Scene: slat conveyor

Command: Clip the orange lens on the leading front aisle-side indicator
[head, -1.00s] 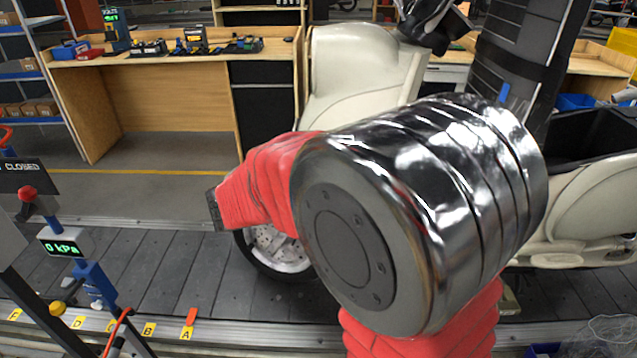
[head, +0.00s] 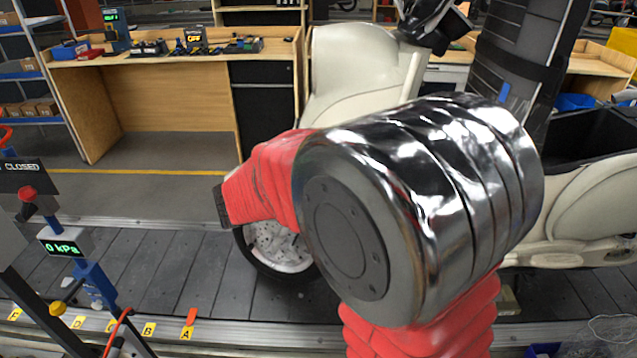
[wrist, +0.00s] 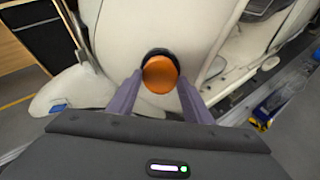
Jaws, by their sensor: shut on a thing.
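In the wrist view the round orange lens (wrist: 160,74) is between the two grey fingers of my gripper (wrist: 160,82), which is shut on it. A dark round rim, the indicator's seat (wrist: 157,52), shows just behind the lens and at its upper edge. It sits on the cream front panel of the scooter (wrist: 150,28). The lens overlaps the rim; I cannot tell whether it touches or is seated. In the head view the cream scooter (head: 362,75) stands on the conveyor, and my arm hides the gripper, lens and indicator.
The slat conveyor (head: 150,265) is bare to the left of the front wheel (head: 280,247). A post with a 0 kPa display (head: 65,243) stands at the left. A wooden bench (head: 165,110) with tools is behind.

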